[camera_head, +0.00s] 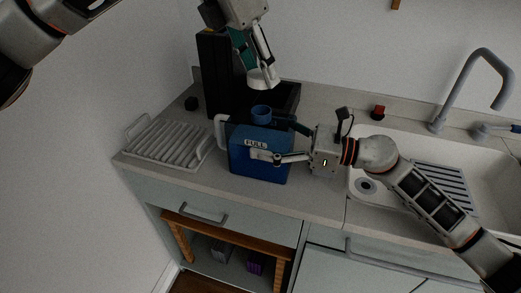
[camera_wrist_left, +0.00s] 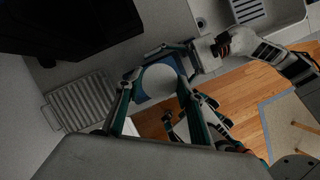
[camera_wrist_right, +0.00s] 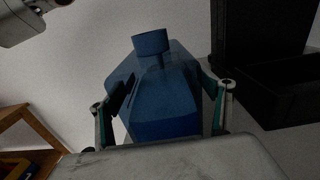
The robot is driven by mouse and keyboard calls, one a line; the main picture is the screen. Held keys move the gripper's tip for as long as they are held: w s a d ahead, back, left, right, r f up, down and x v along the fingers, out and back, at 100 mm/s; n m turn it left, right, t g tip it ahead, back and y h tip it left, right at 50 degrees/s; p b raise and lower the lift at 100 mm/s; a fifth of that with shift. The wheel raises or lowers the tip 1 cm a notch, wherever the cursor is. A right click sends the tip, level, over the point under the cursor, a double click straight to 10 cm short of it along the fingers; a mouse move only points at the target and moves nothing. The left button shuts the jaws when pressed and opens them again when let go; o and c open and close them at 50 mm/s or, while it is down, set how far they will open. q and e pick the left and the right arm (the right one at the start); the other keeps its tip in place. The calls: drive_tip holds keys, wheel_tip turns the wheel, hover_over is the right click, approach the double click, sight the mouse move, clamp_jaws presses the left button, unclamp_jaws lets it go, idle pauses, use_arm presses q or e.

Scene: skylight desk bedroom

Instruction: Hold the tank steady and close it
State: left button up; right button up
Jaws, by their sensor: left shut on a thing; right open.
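The blue tank (camera_head: 262,171) stands upright on the counter, with a FULL label on its front and an open round neck (camera_head: 261,113) on top. My left gripper (camera_head: 263,77) is shut on a round white cap (camera_head: 259,79) and holds it above the neck, apart from it. In the left wrist view the white cap (camera_wrist_left: 160,85) hides much of the tank. My right gripper (camera_head: 266,138) is open, with one finger before and one behind the tank. In the right wrist view the tank (camera_wrist_right: 166,112) stands between the spread fingers; contact is unclear.
A black machine (camera_head: 212,70) stands right behind the tank. A white drying rack (camera_head: 165,140) lies to the left. A sink (camera_head: 390,145) with a grey tap (camera_head: 480,75) is at the right, with a small red-topped item (camera_head: 378,112) behind it. Bare counter lies before the tank.

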drive_tip(key=c, duration=1.7)
use_arm(q)
hover_over(263, 109)
drive_tip(key=shift+s+a+f, duration=0.15)
drive_tip(key=shift+f, duration=0.65)
drive_tip(key=shift+s+a+f, duration=0.1)
drive_tip(key=shift+f, duration=0.75)
drive_tip(key=shift+s+a+f, duration=0.15)
drive_tip(key=shift+f, duration=0.65)
use_arm(e)
drive_tip(key=shift+o, duration=0.2)
use_arm(q)
drive_tip(key=shift+f, duration=0.9)
drive_tip(key=shift+f, duration=0.5)
